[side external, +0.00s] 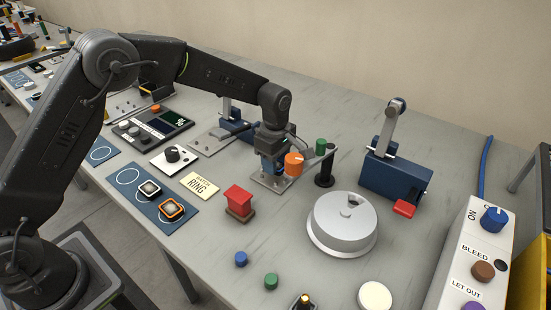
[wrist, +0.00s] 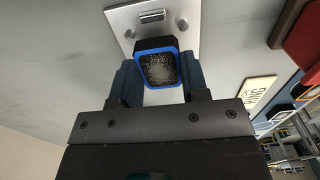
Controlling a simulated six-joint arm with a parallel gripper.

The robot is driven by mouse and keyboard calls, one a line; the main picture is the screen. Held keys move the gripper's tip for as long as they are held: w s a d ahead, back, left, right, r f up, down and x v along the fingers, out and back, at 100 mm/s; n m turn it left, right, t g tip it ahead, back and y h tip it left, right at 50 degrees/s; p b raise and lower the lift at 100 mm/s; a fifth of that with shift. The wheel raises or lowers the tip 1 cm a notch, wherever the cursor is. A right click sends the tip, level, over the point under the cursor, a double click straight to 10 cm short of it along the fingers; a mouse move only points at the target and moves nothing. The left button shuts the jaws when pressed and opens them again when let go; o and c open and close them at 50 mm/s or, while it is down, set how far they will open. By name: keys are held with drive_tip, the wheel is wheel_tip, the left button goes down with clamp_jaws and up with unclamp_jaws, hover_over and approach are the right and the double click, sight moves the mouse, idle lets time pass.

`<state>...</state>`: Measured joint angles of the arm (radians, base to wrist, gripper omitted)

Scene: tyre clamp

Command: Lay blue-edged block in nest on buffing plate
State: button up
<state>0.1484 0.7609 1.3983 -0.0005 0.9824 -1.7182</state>
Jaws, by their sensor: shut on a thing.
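The blue-edged block (wrist: 160,68) has a speckled grey face inside a blue rim. It sits between the two blue finger pads of my gripper (wrist: 156,80), which is shut on it. In the wrist view a pale metal plate (wrist: 122,20) with a small raised metal piece lies just beyond the block. In the side view my gripper (side external: 270,165) is low over a grey plate (side external: 258,180), probably the buffing plate. The block is hidden there, and I cannot tell whether it touches the plate. The nest is not clearly visible.
An orange knob (side external: 293,163) and a black post (side external: 325,170) stand close to the right of my gripper. A red block (side external: 239,197), a round grey lid (side external: 343,222) and a blue clamp (side external: 395,178) are nearby. Orange-edged (side external: 171,208) and dark-edged blocks (side external: 149,188) lie on a mat.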

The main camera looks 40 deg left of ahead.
drive_tip(key=shift+f, duration=0.25)
drive_tip(key=o, duration=0.9)
drive_tip(key=s+a+r+m+t, duration=0.1)
drive_tip(key=s+r+m, duration=0.15)
drive_tip(key=r, duration=0.75)
drive_tip(key=s+a+r+m, duration=0.1)
drive_tip(key=s+r, duration=0.3)
drive_tip(key=r, duration=0.5)
drive_tip(key=s+a+m+t, duration=0.1)
drive_tip(key=s+m, duration=0.3)
drive_tip(key=s, duration=0.4)
drive_tip(key=s+a+m+t, duration=0.2)
drive_tip(key=s+m, duration=0.3)
drive_tip(key=s, duration=0.3)
drive_tip(key=s+a+m+t, duration=0.1)
drive_tip(key=s+a+m, duration=0.1)
drive_tip(key=s+m, duration=0.3)
drive_tip(key=shift+s+a+m+t, duration=0.15)
drive_tip(key=shift+s, duration=0.65)
drive_tip(key=shift+s+a+m+t, duration=0.1)
drive_tip(key=shift+s+a+t, duration=0.05)
drive_tip(key=shift+s, duration=0.65)
